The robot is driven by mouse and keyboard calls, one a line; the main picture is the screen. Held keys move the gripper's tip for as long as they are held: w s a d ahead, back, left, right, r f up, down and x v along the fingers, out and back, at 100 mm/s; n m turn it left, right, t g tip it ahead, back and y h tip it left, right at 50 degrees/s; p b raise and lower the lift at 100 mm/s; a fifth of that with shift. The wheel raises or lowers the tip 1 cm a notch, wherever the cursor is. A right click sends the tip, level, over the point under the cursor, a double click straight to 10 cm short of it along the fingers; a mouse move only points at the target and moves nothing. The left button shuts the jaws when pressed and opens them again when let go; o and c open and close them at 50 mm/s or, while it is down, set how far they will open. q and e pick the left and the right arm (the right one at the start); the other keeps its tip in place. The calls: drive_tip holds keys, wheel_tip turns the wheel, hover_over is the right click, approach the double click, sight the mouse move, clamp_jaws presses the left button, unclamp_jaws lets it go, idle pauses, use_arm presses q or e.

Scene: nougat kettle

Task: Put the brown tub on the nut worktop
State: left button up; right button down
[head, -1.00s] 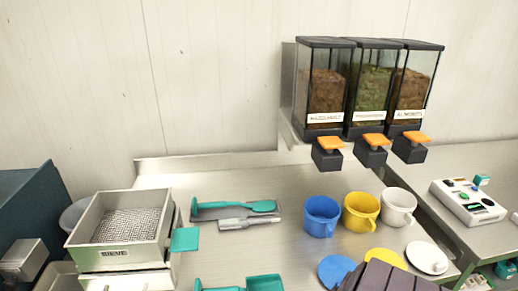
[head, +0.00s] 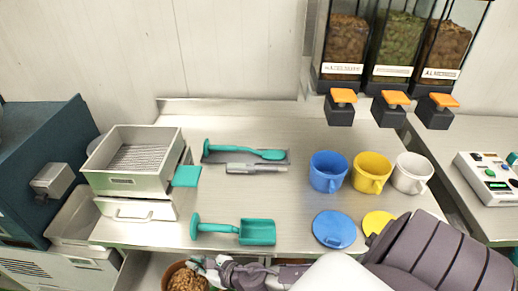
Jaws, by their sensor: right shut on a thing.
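The brown tub (head: 170,272), filled with nut pieces, is at the bottom edge of the head view and is partly cut off. My right gripper (head: 197,266) is shut on the tub's right side. The tub is in front of the front edge of the steel nut worktop (head: 300,222), not over its top. My right arm comes in from the lower right. My left gripper is out of view.
A sieve box (head: 132,160), a teal scoop (head: 245,231) and a teal spatula (head: 245,151) are on the worktop. Blue (head: 327,172), yellow (head: 371,173) and white (head: 411,172) jugs stand at the right. Nut dispensers (head: 392,50) hang behind. Bare steel lies mid-worktop.

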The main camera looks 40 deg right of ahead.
wheel_tip(320, 180, up, 3)
drive_tip(key=shift+d+f, duration=0.1)
drive_tip(key=shift+d, duration=0.05)
drive_tip(key=d+r+m+h, duration=0.1)
drive_tip(key=r+m+h, duration=0.1)
drive_tip(key=r, duration=0.9)
drive_tip(key=s+d+r+m+h, duration=0.1)
drive_tip(key=d+r+m+h, duration=0.1)
drive_tip(key=r, duration=1)
drive_tip(key=shift+s+d+r+t+h, duration=0.2)
drive_tip(key=shift+s+d+t+h, duration=0.05)
drive_tip(key=shift+t+h, duration=0.15)
